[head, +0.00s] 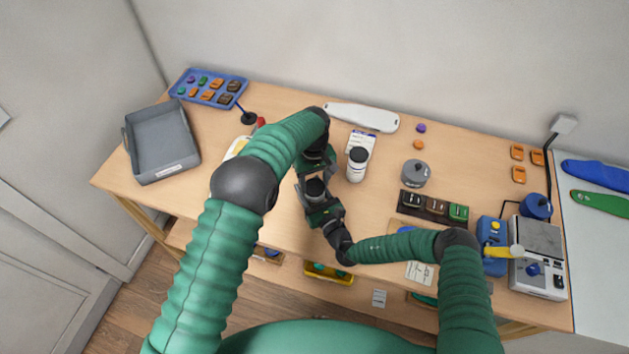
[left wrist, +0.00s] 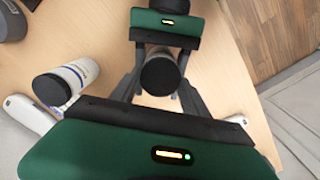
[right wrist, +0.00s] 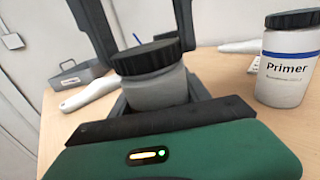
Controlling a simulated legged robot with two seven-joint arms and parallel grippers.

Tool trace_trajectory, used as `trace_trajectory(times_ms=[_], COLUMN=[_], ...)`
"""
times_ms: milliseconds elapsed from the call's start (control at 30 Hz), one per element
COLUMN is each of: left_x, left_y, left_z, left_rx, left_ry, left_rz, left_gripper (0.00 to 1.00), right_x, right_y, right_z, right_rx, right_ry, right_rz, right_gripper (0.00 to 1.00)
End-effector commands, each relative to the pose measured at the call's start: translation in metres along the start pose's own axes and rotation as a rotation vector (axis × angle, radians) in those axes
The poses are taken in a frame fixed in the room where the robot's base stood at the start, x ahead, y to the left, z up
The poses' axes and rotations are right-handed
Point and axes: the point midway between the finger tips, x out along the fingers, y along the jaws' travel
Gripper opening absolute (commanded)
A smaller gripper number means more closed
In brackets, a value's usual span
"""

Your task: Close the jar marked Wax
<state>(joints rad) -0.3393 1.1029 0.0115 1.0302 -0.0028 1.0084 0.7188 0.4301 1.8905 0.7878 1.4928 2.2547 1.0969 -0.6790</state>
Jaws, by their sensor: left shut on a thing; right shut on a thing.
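A jar with a grey body (right wrist: 158,90) and a ribbed black lid (right wrist: 147,57) is between my two grippers. No label shows on it, so I cannot tell if it is the Wax jar. The lid sits on the jar's mouth and looks slightly tilted in the right wrist view; I cannot tell how tight it is. My left gripper (head: 312,180) is shut on the black lid, which also shows in the left wrist view (left wrist: 160,75). My right gripper (head: 316,198) comes from the opposite side and is shut on the jar body, partly hidden by its own palm.
A white jar marked Primer (right wrist: 288,75) with a black lid stands close by, also in the head view (head: 357,165). A grey lidded pot (head: 415,173) and a dark block holder (head: 433,206) are to the right. A grey bin (head: 162,142) stands at the left.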

Motion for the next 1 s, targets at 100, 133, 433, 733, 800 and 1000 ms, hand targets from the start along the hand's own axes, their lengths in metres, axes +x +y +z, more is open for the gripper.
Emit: trace_trajectory(times_ms=[100, 133, 433, 733, 800, 1000], left_x=[-0.0006, -0.0007, -0.0002, -0.0006, -0.0004, 0.0001], left_y=[0.0005, 0.0010, 0.0035, 0.0044, 0.0041, 0.0031], left_z=[-0.0024, -0.0025, -0.0025, -0.0013, -0.0006, 0.0003], left_rx=[0.407, 0.515, 1.600, 2.677, 2.928, -2.646], left_ry=[0.000, 0.000, -0.001, 0.000, -0.001, 0.004], left_rz=[0.001, 0.001, -0.007, -0.020, -0.023, 0.026], left_gripper=[0.16, 0.17, 0.17, 0.17, 0.17, 0.17], right_x=[-0.0004, -0.0003, -0.0006, -0.0010, -0.0011, -0.0013], right_y=[0.0005, 0.0005, 0.0011, 0.0025, 0.0030, 0.0041], right_z=[-0.0004, -0.0004, -0.0004, -0.0005, -0.0006, -0.0007], right_rx=[0.000, 0.000, -0.001, -0.001, 0.000, 0.000], right_ry=[0.001, 0.000, 0.000, 0.000, 0.000, 0.001], right_rz=[0.001, 0.001, 0.002, 0.005, 0.006, 0.008], right_gripper=[0.00, 0.00, 0.00, 0.00, 0.00, 0.00])
